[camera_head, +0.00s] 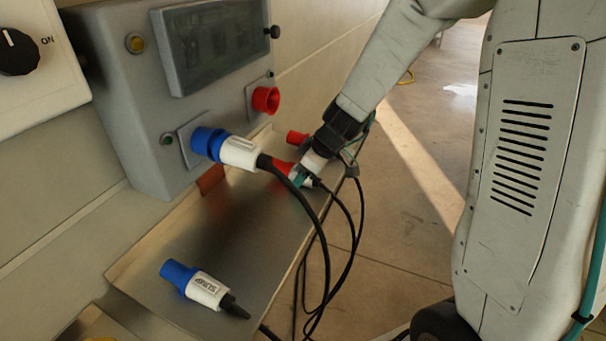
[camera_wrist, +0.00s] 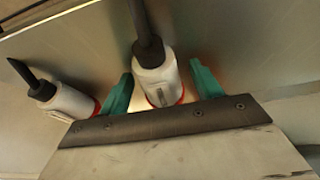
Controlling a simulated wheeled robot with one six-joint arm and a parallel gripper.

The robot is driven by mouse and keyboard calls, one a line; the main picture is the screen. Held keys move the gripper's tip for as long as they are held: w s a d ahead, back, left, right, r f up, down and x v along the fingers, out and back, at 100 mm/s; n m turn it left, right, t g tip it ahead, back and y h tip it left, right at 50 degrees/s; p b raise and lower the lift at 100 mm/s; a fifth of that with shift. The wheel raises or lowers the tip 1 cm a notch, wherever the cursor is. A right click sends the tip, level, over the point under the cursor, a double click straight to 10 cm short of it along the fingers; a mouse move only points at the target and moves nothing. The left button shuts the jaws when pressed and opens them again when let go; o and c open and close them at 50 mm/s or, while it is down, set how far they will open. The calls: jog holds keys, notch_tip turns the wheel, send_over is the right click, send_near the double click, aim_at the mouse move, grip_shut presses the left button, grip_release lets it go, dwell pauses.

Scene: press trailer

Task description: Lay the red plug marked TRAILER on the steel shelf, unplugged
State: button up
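Two red plugs with white bodies lie close together on the steel shelf (camera_head: 235,240). In the head view the nearer red plug (camera_head: 281,168) is partly covered by my gripper (camera_head: 312,172); the farther red plug (camera_head: 297,137) is mostly hidden behind it. In the wrist view one white-bodied plug (camera_wrist: 155,78) with a red collar lies between the teal fingers of my gripper (camera_wrist: 160,78), with narrow gaps on both sides. The other plug (camera_wrist: 68,101) lies left, outside the fingers. The labels on both are unreadable, so I cannot tell which is TRAILER.
A grey control box (camera_head: 120,110) on the wall has an empty red socket (camera_head: 265,99). A blue plug (camera_head: 238,152) sits in its blue socket. Another blue plug, marked SUMP (camera_head: 203,287), lies on the near shelf. Black cables (camera_head: 325,250) hang over the shelf's outer edge.

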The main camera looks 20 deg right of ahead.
jog(key=v, duration=0.7)
jog(key=shift+s+d+r, duration=0.15)
jog(key=shift+r, duration=0.2)
jog(key=shift+s+m, duration=0.2)
jog(key=shift+m, duration=0.3)
jog(key=s, duration=0.1)
jog(key=s+m+g, duration=0.1)
jog(key=s+m, duration=0.1)
jog(key=shift+s+a+f+g, duration=0.35)
jog(key=shift+f+g, duration=0.05)
jog(key=s+r+m+h, duration=0.1)
jog(key=s+r+m, duration=0.1)
jog(key=s, duration=0.5)
jog(key=s+d+r+m+h, duration=0.1)
jog(key=s+r+m, duration=0.1)
jog(key=s+r, duration=0.3)
jog(key=s+d+r+m+h, duration=0.1)
jog(key=s+r+m+h, duration=0.1)
jog(key=s, duration=0.8)
jog(key=shift+s+d+r+g, duration=0.25)
jog(key=shift+s+r+g, duration=0.15)
jog(key=shift+r, duration=0.35)
